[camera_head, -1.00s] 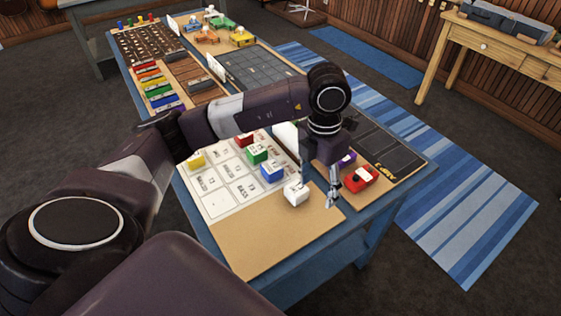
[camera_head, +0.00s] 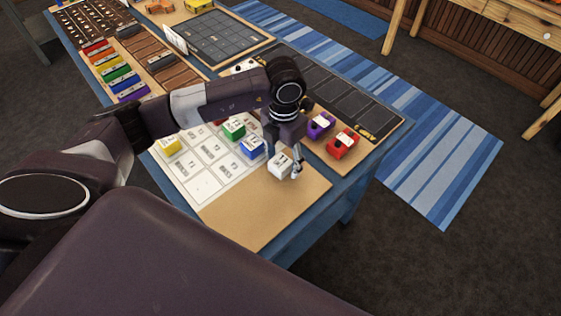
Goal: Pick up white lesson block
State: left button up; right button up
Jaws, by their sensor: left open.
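The white lesson block (camera_head: 280,167) sits on the bare tan part of the board (camera_head: 262,212), beside the printed white grid. My left gripper (camera_head: 287,165) points down at the block, with a finger at its right side and the other finger hard to make out. It is open, and I cannot tell whether it touches the block. My right gripper is not in view.
Blue (camera_head: 252,147), green (camera_head: 234,127) and yellow (camera_head: 170,145) blocks stand on the grid close by. Purple (camera_head: 320,124) and red (camera_head: 342,143) pieces lie right of the gripper. The board's front tan area is clear.

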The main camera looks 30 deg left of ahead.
pick_arm(q)
jog(key=shift+f, duration=0.25)
jog(key=c, duration=1.3)
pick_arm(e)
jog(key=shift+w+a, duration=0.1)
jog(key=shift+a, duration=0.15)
pick_arm(q)
jog(key=shift+r, duration=0.2)
